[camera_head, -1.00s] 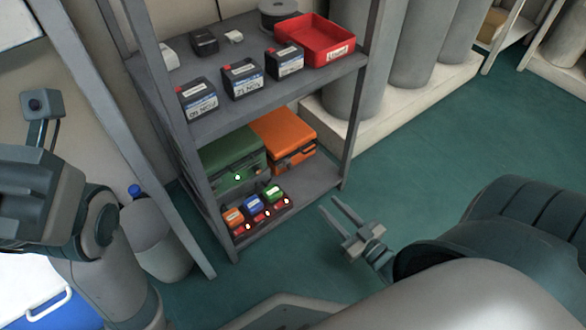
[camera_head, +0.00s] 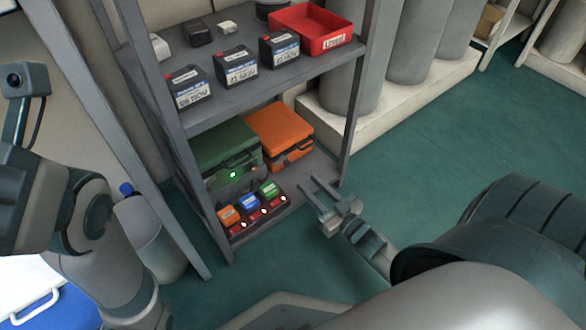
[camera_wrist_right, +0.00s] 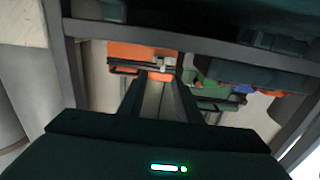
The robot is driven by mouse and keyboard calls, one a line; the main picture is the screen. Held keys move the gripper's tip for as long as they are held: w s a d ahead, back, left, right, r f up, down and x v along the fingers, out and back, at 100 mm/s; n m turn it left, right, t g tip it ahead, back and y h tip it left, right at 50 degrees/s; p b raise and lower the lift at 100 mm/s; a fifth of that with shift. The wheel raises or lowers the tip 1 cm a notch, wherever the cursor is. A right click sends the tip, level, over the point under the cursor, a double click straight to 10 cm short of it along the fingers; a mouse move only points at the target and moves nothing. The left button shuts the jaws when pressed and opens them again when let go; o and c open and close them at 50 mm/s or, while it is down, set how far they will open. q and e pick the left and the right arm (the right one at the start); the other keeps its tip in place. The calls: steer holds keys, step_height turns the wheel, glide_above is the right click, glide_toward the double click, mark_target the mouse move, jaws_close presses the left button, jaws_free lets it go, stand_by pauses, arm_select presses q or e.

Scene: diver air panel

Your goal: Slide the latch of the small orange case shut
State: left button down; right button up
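The small orange case (camera_head: 275,128) sits on the lower shelf, right of a green case (camera_head: 222,145). Its front carries a dark handle and latch parts, too small to read in the head view. In the right wrist view the orange case (camera_wrist_right: 135,53) is at the upper middle, with a pale latch piece (camera_wrist_right: 163,67) on its front. My right gripper (camera_head: 308,183) is open and empty, in front of the lower shelf and apart from the case. Its fingers point toward the shelf. My left arm is at the left; its fingers are out of view.
A rack of small orange, blue and green items (camera_head: 250,202) sits at the lower shelf's front edge, left of my right gripper. A shelf post (camera_head: 355,110) stands right of the orange case. The upper shelf holds batteries (camera_head: 237,68) and a red tray (camera_head: 318,35). Floor at right is clear.

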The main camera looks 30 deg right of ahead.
mark_target(289, 163)
steer(key=w+b, duration=0.1)
steer(key=w, duration=0.2)
steer(key=w+b, duration=0.1)
steer(key=w, duration=0.2)
steer(key=w+b, duration=0.1)
steer(key=w, duration=0.2)
steer(key=shift+a+b, duration=0.35)
steer(key=shift+b, duration=0.05)
